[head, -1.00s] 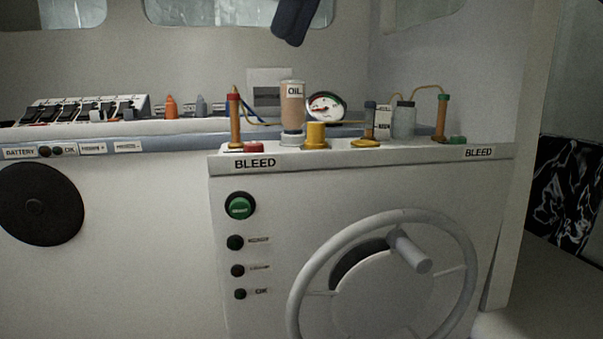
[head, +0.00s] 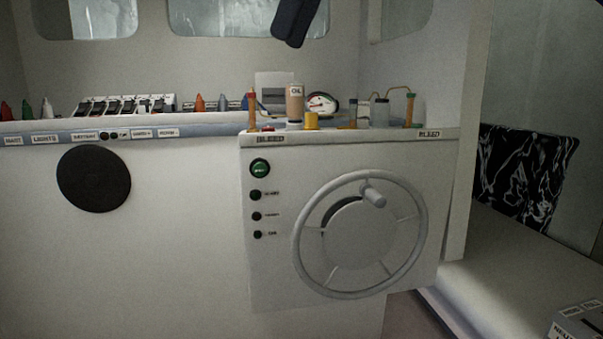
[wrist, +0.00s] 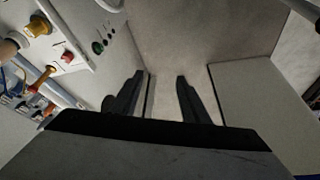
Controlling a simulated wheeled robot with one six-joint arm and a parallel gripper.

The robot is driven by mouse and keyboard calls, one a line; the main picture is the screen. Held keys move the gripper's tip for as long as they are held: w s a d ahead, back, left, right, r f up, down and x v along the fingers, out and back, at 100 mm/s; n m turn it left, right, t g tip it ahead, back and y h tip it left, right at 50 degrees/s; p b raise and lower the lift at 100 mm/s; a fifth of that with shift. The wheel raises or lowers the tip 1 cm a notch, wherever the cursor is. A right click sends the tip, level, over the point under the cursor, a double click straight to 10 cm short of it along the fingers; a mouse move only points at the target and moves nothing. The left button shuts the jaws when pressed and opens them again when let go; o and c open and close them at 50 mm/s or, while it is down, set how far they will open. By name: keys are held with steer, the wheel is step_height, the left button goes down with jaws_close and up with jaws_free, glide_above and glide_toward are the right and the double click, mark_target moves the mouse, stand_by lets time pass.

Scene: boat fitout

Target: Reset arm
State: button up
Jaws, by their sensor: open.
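My gripper (head: 298,18) hangs at the top of the head view, in front of the window and well above the console. In the wrist view my gripper (wrist: 158,92) shows its two dark fingers apart with nothing between them, over bare floor. The steering console (head: 270,290) carries a grey wheel (head: 413,250) with a knob, a green button (head: 260,168) and several dark buttons below it. On its top stand an oil bottle (head: 295,104), a yellow cap (head: 311,121), a round gauge (head: 322,103) and orange bleed posts. My gripper touches none of these.
A long dash at the left holds a switch panel (head: 125,105) and coloured bottles. A black round disc (head: 94,179) is on its front. At the right are a bench (head: 500,270), a black-and-white patterned cushion (head: 525,175) and a labelled box (head: 580,322).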

steer(key=w+d+f+m+t+h, duration=0.1)
steer(key=w+d+f+m, duration=0.15)
steer(key=d+f, duration=0.4)
steer(key=w+d+f+m+t, duration=0.1)
steer(key=d+f+m, duration=0.3)
steer(key=f, duration=0.5)
steer(key=w+d+f+m+t+h, duration=0.1)
steer(key=d+f+m, duration=0.2)
steer(key=d+f, duration=0.35)
steer(key=s+d+f+m, duration=0.2)
steer(key=s+d+f, duration=0.1)
steer(key=f, duration=0.8)
steer(key=s+d+f+m+h, duration=0.1)
steer(key=d+f, duration=0.4)
steer(key=f, duration=0.6)
steer(key=s+d+f+m+t+h, duration=0.1)
steer(key=s+d+f+m, duration=0.2)
steer(key=f, duration=0.8)
steer(key=shift+s+d, duration=0.85)
steer(key=shift+s, duration=0.1)
steer(key=shift+c, duration=1.3)
steer(key=shift+w+a, duration=0.1)
